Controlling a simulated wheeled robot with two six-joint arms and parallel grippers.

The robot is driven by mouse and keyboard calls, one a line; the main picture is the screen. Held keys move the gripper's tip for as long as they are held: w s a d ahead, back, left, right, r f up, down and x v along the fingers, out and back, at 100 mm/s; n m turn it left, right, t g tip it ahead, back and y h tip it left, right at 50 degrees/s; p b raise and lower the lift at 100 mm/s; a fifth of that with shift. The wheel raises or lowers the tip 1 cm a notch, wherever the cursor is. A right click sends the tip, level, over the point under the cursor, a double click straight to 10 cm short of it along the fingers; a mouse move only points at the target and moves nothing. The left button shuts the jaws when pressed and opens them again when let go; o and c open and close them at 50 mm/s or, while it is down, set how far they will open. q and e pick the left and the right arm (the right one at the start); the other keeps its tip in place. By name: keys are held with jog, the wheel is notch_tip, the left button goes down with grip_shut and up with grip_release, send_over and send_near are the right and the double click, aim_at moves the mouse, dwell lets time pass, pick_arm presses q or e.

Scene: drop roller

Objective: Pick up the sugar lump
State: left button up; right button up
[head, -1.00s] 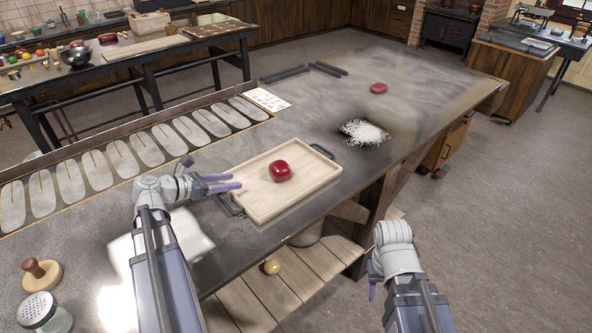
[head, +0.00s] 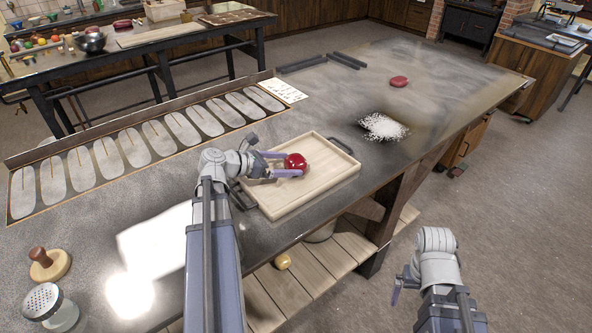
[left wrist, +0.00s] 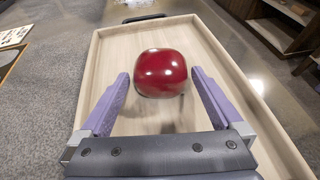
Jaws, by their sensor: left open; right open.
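The sugar lump, a glossy dark red rounded block (head: 296,162), sits in a pale wooden tray (head: 322,187) on the worktable. In the left wrist view the lump (left wrist: 161,72) lies between and just ahead of the purple fingers of my left gripper (head: 287,165). That gripper is open, low over the tray's left part, with a finger on either side of the lump's near side. I cannot tell whether either finger touches it. My right gripper (head: 397,289) is open and empty, off the table's front edge at the lower right.
A flatter red piece (head: 399,81) and a white powder heap (head: 384,126) lie farther back on the table. A row of oval moulds (head: 135,142) runs along the left edge. A shaker (head: 48,305) and a wooden-handled stamp (head: 47,263) stand front left. The tray has dark handles.

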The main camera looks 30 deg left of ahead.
aim_at(301, 165)
pick_arm(q)
jog(key=b+x, duration=0.1)
jog(key=x, duration=0.2)
jog(key=shift+w+d+f, duration=0.15)
jog(key=shift+f, duration=0.05)
jog(key=c, duration=1.3)
